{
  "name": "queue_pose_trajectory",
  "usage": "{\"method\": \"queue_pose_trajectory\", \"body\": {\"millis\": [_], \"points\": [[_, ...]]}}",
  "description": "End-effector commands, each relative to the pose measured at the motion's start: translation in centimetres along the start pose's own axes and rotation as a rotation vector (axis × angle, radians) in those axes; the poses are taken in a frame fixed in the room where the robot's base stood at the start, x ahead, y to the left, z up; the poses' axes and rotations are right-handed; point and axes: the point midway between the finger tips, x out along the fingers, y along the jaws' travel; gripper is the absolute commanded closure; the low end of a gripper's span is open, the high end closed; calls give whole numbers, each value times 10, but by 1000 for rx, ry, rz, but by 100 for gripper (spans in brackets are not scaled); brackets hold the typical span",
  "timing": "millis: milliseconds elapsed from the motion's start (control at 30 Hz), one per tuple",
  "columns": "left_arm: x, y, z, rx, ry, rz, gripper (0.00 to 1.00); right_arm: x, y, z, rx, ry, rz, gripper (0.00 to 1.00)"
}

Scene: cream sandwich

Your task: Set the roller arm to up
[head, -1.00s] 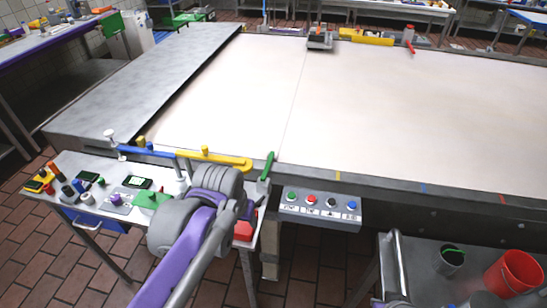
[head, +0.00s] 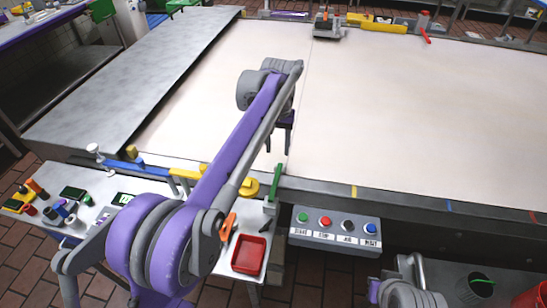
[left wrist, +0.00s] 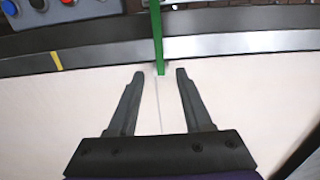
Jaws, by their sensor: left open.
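A slim green bar (head: 275,183) stands at the near edge of the large cream-coloured table (head: 400,110). It looks like the roller arm, though I cannot be sure. In the left wrist view the green bar (left wrist: 157,35) comes down from the top edge, and its end is level with the fingertips. My left gripper (head: 280,148) is over the table, just beyond the bar in the head view. In the wrist view its fingers (left wrist: 160,74) are spread, with the bar's end in line with the gap. Nothing is held. My right gripper does not show.
A button panel (head: 335,230) hangs on the table's front edge. A side table with small items and a red tray (head: 249,254) stands at the lower left. A yellow bar (head: 186,173) lies along the edge, partly hidden by my arm. The sheet is mostly clear.

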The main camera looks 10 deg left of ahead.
Motion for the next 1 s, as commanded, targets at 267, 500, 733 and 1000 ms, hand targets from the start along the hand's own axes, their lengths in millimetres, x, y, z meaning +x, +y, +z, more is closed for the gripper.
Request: {"method": "queue_pose_trajectory", "body": {"millis": [267, 500, 733, 1000], "points": [[27, 0, 0, 0, -1, 0, 50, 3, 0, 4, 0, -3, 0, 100], [73, 0, 0, 0, -1, 0, 50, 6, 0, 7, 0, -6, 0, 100], [102, 0, 0, 0, 0, 0, 50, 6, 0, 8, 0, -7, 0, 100], [109, 0, 0, 0, 0, 0, 50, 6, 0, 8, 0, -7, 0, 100]]}}
